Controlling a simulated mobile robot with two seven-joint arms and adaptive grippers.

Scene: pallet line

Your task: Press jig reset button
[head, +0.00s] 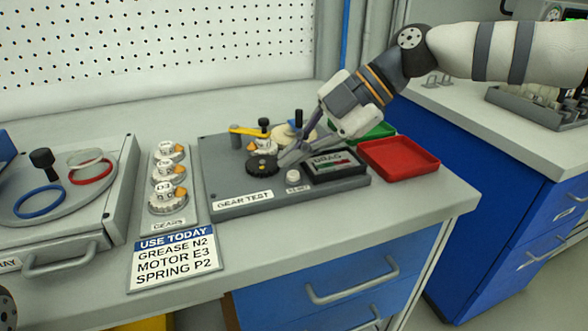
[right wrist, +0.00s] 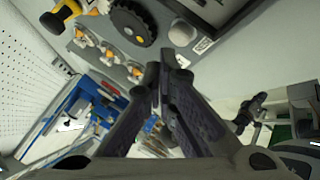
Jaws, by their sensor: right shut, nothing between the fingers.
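The grey GEAR TEST jig (head: 222,172) lies flat on the bench. Its white reset button (head: 292,176) stands near the front edge, with a small label in front of it. In the right wrist view the button (right wrist: 181,34) shows beyond the fingertips. My right gripper (head: 283,160) reaches in from the upper right, shut and empty. Its fingertips are just behind the button and beside the black knobbed wheel (head: 262,165); I cannot tell whether they touch anything. The right wrist view shows the closed fingers (right wrist: 163,70). My left gripper is not in view.
The jig's DRAG display (head: 333,163) is right of the button. A red tray (head: 398,158) and a green tray (head: 375,131) lie to the right. A gear rack (head: 160,223) and a USE TODAY sign (head: 175,258) stand left.

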